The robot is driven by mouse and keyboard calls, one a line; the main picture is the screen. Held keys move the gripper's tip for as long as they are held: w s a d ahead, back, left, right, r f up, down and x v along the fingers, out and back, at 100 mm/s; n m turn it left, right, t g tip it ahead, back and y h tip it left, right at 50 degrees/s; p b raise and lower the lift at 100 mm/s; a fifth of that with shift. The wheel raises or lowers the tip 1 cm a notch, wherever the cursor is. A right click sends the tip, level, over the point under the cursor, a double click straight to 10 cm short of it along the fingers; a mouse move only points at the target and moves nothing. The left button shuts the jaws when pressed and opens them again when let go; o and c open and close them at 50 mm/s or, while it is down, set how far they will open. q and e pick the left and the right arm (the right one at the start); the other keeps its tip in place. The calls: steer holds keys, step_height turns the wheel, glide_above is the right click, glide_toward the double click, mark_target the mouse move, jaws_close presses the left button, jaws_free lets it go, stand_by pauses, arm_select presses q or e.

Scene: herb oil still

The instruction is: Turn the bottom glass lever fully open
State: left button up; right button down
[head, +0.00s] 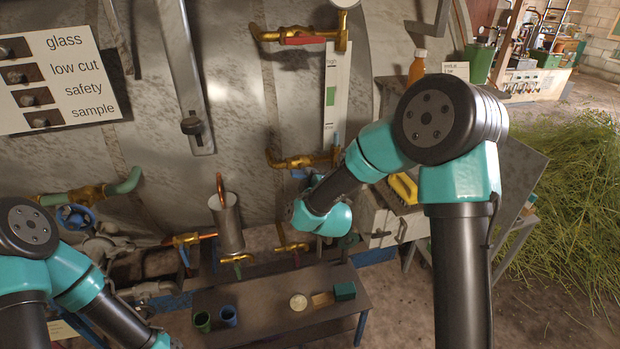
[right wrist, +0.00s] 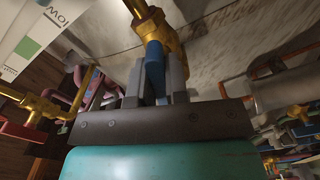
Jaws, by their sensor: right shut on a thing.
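The bottom glass cock (head: 292,162) is brass and sits below the gauge board (head: 336,100) on the still's wall. Its blue lever (right wrist: 154,58) shows in the right wrist view, running from the brass body (right wrist: 168,42) down between my right fingers. My right gripper (right wrist: 156,88) is shut on this lever, one grey finger on each side. In the head view my right wrist and forearm hide most of the lever and the gripper. The top glass cock has a red lever (head: 303,40), lying level. My left arm enters at lower left; its gripper is out of frame.
A label board (head: 75,75) hangs at upper left. A metal can (head: 228,225) hangs left of my right gripper. A low bench (head: 260,325) below holds blue and green cups and small items. A yellow brush (head: 404,188) is to the right.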

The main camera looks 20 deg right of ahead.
steer(key=n, duration=0.4)
steer(key=shift+r, duration=0.25)
stand_by(0.3)
steer(key=c, duration=1.1)
jaws_free()
